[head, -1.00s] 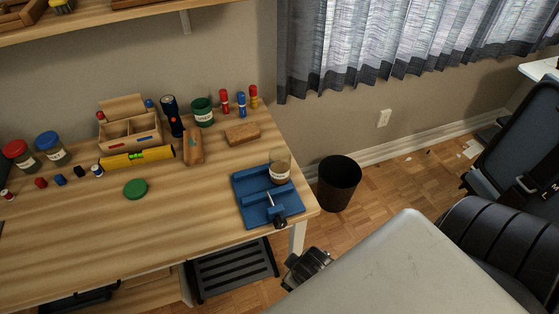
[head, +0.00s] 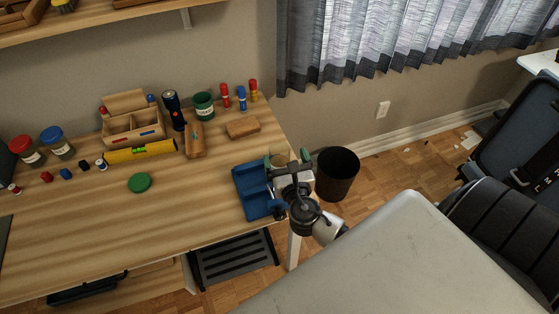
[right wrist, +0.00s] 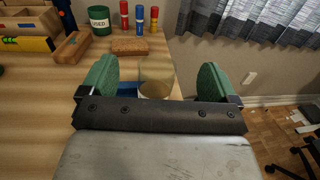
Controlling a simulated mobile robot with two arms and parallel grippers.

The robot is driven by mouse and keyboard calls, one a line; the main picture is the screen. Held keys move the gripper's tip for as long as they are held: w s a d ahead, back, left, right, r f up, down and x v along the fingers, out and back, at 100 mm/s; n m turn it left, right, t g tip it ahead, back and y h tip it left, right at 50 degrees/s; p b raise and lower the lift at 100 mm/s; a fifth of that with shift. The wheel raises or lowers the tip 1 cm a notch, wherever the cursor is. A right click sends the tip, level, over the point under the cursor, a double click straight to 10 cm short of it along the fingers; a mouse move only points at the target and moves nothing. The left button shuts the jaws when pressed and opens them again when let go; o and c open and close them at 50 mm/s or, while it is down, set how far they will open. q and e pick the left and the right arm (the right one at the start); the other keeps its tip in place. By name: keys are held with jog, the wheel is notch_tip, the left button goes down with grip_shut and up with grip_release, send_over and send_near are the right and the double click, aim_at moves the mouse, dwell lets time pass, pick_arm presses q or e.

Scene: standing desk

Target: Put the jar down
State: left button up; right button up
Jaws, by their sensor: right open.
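In the right wrist view the jar (right wrist: 156,88) shows between the two green-padded fingers of the open gripper (right wrist: 156,82), with space on both sides. Its lower part is hidden by the gripper body, so I cannot tell how it rests on the vise. My left gripper is not in view.
A green lid (head: 139,182) lies on open desk. A black bin (head: 336,174) is on the floor beyond the desk's right edge.

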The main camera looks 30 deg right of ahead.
jog(key=b, duration=0.2)
send_near(277, 150)
jog(key=shift+w, duration=0.2)
jog(key=shift+p+x, duration=0.4)
jog(key=shift+x, duration=0.45)
jog(key=x, duration=0.6)
jog(key=shift+s, duration=0.1)
jog(key=c, duration=1.2)
